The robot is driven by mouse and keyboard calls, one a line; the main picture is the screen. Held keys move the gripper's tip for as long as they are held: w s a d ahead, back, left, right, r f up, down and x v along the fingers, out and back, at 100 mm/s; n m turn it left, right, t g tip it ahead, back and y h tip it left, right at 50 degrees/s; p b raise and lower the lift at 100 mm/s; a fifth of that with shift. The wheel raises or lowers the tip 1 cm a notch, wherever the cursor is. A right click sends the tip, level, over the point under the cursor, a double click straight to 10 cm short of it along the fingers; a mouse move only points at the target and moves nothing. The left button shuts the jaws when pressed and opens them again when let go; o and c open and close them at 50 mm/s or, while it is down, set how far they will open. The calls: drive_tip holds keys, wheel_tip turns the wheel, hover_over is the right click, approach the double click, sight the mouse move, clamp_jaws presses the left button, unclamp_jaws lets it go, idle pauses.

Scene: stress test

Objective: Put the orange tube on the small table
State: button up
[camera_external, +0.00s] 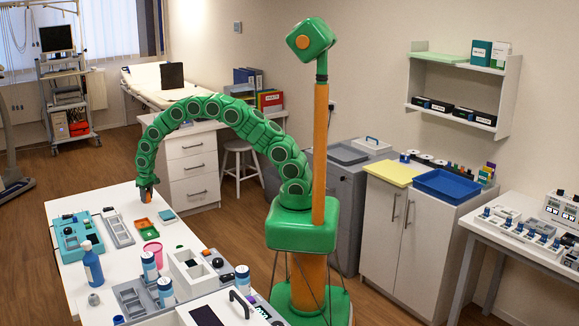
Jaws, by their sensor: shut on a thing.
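My green segmented arm arches over to the left, and my gripper (147,192) points down just above the white table (70,215) at the left. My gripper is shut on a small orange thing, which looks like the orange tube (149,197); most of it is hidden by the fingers. I cannot tell for sure whether it touches the tabletop. I cannot tell which surface is the small table; a narrow white table (505,245) with several devices stands at the right, and a white stool (238,147) stands behind my arm.
A blue bottle (92,265) stands closer. A cabinet (400,235) carries a blue tray (440,186) and a yellow board (394,172).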

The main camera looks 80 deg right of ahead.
drive_tip(key=shift+r, duration=0.35)
wheel_tip(320, 180, up, 2)
drive_tip(key=shift+w+r, duration=0.1)
drive_tip(key=shift+r, duration=0.05)
drive_tip(key=s+r, duration=1)
drive_tip(key=s, duration=0.4)
drive_tip(key=f+n, duration=0.2)
drive_tip(key=f, duration=0.1)
drive_tip(key=f+n, duration=0.1)
drive_tip(key=f, duration=0.1)
drive_tip(key=shift+w+a+f, duration=0.15)
drive_tip(key=shift+w, duration=0.2)
